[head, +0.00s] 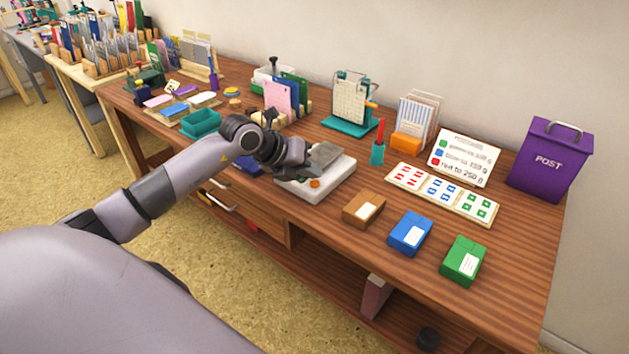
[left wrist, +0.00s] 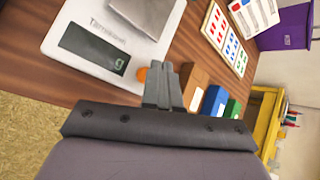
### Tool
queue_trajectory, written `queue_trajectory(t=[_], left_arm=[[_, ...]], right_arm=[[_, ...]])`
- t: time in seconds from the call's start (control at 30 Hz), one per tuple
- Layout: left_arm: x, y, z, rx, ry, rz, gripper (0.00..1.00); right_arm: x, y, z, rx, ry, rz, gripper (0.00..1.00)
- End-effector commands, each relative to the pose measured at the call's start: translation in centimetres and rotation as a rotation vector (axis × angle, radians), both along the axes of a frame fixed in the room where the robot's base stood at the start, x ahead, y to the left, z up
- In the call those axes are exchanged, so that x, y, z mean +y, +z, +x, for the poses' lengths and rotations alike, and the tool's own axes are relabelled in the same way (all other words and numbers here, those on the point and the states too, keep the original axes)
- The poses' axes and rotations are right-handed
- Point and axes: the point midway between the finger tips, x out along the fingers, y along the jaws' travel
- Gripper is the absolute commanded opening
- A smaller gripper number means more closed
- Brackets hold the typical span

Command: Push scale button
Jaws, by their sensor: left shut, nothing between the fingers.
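The scale (head: 334,188) is a white slab with a grey weighing plate (head: 324,155), standing on the wooden table. Its round orange button (head: 314,183) shows at its near edge in the head view. In the left wrist view the scale (left wrist: 142,48) has a dark display (left wrist: 92,49) with a green "g", and the orange button (left wrist: 142,74) is partly beside the fingers. My left gripper (head: 298,172) is shut and empty over the scale's left part. In the left wrist view its fingertips (left wrist: 163,68) appear just right of the button; contact cannot be told. My right gripper is out of view.
Brown (head: 363,209), blue (head: 410,234) and green (head: 464,260) boxes stand right of the scale. A teal cup with a red pen (head: 377,152) is behind it. A stamp sheet (head: 441,194) and purple post box (head: 550,160) are farther right. Bare wood lies between these.

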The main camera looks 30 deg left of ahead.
Motion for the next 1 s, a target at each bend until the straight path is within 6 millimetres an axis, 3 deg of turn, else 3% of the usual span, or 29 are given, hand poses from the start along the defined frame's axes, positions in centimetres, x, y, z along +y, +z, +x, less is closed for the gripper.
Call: queue_trajectory(t=[1.0], left_arm=[[0.0, -1.0, 0.0, 0.001, 0.0, 0.001, 0.0]], right_arm=[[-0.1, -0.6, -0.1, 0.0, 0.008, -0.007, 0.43]])
